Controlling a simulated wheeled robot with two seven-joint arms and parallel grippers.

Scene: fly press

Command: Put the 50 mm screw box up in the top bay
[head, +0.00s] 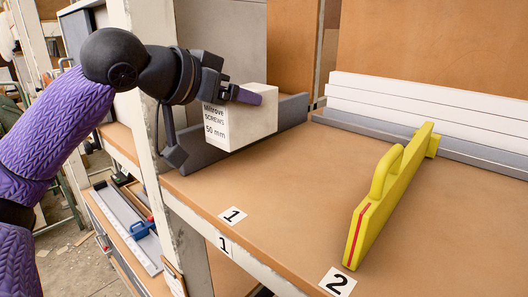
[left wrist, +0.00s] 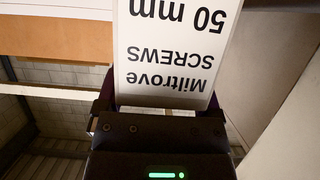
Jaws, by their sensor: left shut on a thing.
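The 50 mm screw box (head: 240,122) is white, with "Miltrove SCREWS 50 mm" printed on its end. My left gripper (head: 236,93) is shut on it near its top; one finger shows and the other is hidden. The box is over the left part of the brown shelf board (head: 300,185), in front of a grey strip. I cannot tell whether it touches the board. In the left wrist view the box (left wrist: 175,55) fills the upper middle, its label upside down. My right gripper is not in view.
A white post (head: 150,100) stands close left of the box. A yellow divider (head: 385,195) with a handle stands on the board to the right. Several white panels (head: 440,105) lie along the back.

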